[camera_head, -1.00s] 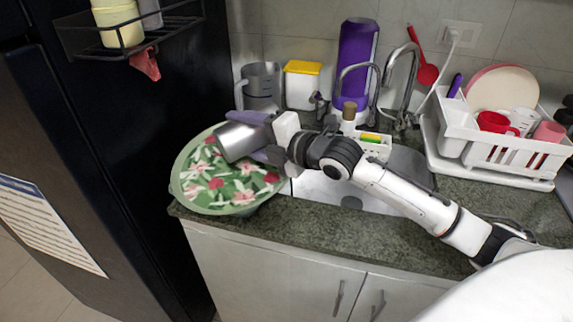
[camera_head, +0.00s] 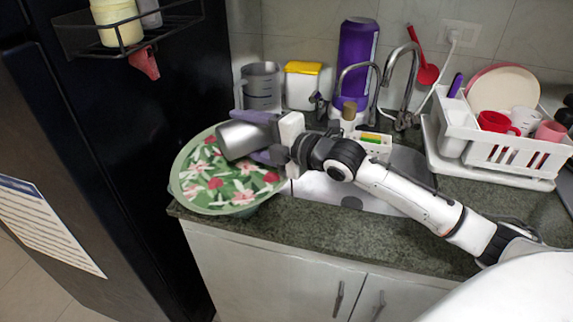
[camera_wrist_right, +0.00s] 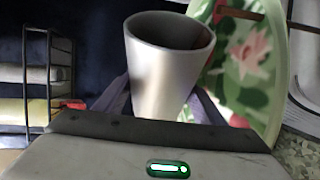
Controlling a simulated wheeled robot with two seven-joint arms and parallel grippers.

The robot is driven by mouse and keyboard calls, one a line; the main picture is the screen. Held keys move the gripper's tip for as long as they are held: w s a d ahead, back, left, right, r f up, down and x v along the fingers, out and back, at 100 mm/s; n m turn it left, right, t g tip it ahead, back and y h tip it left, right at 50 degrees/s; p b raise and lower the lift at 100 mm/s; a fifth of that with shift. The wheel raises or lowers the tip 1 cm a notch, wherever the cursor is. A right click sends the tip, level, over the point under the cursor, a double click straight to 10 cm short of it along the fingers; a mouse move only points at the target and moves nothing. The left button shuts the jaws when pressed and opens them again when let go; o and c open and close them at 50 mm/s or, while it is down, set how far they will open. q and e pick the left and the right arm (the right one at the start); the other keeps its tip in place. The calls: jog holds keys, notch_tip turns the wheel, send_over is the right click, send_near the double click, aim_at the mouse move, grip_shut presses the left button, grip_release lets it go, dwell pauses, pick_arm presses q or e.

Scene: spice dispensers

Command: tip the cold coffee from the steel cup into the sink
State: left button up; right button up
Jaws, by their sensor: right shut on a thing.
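The steel cup (camera_head: 238,141) is held over the green floral tray at the left end of the counter, lying tilted to the side in the head view. My right gripper (camera_head: 258,136) is shut on it, one finger on each side. In the right wrist view the cup (camera_wrist_right: 166,75) sits between my two fingers (camera_wrist_right: 165,103), its rim and dark inside showing; I cannot tell how much coffee is in it. The sink (camera_head: 322,188) is partly hidden behind my right arm, to the right of the cup. My left gripper is not in view.
The floral tray (camera_head: 212,198) lies by the sink's left side. A grey measuring jug (camera_head: 262,84), a yellow-lidded container (camera_head: 303,86) and a purple bottle (camera_head: 357,62) stand behind. Two curved taps (camera_head: 402,85) rise behind the sink. A white dish rack (camera_head: 505,145) stands right.

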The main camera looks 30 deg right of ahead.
jog(key=shift+d+m, duration=0.1)
jog(key=shift+m, duration=0.2)
jog(key=shift+d+r+m+t, duration=0.2)
jog(key=shift+r+m+t, duration=0.1)
dwell(0.7)
